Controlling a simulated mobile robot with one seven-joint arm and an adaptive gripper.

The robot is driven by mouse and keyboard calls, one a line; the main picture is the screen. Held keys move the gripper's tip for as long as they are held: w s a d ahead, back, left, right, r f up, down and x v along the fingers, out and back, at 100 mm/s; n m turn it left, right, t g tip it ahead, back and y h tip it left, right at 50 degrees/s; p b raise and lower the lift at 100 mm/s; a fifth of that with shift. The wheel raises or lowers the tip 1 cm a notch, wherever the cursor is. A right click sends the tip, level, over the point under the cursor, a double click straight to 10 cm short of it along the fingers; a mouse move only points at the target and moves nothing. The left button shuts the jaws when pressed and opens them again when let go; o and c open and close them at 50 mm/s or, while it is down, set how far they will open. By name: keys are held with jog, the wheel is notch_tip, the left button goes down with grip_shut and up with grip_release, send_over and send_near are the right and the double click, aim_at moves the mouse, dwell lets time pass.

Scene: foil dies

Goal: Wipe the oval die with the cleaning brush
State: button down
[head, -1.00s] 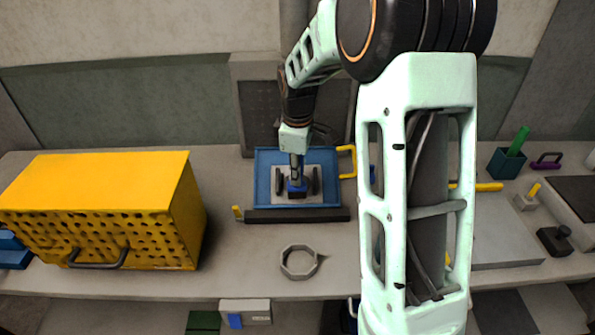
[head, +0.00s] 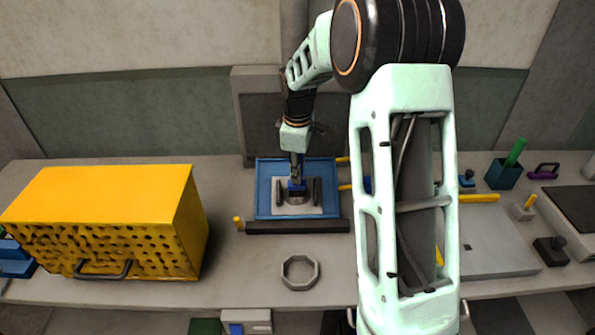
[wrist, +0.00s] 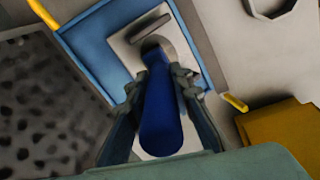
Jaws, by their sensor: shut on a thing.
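My gripper (wrist: 158,88) is shut on the blue handle of the cleaning brush (wrist: 162,118). The brush also shows in the head view (head: 297,184), over a pale plate (head: 313,208) in a blue tray (head: 263,195). The plate carries a grey rounded raised part, seemingly the oval die (head: 296,198), between two dark bars. In the wrist view the die (wrist: 158,42) is partly hidden by the handle. The brush's lower end is hidden, so I cannot tell whether it touches the die.
A yellow perforated box (head: 110,215) stands at left. A dark bar (head: 297,227) runs along the tray's front, with a grey octagonal ring (head: 300,272) before it. A dark upright panel (head: 270,125) stands behind. My arm hides part of the bench to the right.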

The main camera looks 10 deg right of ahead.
jog(key=shift+s+a+f+b, duration=0.15)
jog(key=shift+s+f+b, duration=0.3)
jog(key=shift+s+b, duration=0.05)
jog(key=shift+s+a+f+b, duration=0.1)
jog(key=shift+s+f+b, duration=0.2)
jog(key=shift+s, duration=0.3)
jog(key=shift+s+a+f+b, duration=0.1)
jog(key=shift+s+f+b, duration=0.1)
jog(key=shift+s+b, duration=0.3)
jog(key=shift+s+r, duration=0.1)
jog(key=shift+s+a+r+p, duration=0.1)
jog(key=shift+s+r+p, duration=0.4)
jog(key=shift+r, duration=0.35)
jog(key=shift+s+a+r+p, duration=0.1)
jog(key=shift+s+r+p, duration=0.35)
jog(key=shift+r+p, duration=0.3)
jog(key=shift+s+a+r+p, duration=0.1)
jog(key=shift+s+r+p, duration=0.35)
jog(key=shift+r, duration=0.45)
jog(key=shift+r, duration=0.1)
jog(key=shift+s+a+r+p, duration=0.1)
jog(key=shift+s+r+p, duration=0.3)
jog(key=shift+r, duration=0.25)
jog(key=shift+s+a+r+p, duration=0.1)
jog(key=shift+s+r+p, duration=0.2)
jog(key=shift+r+p, duration=0.25)
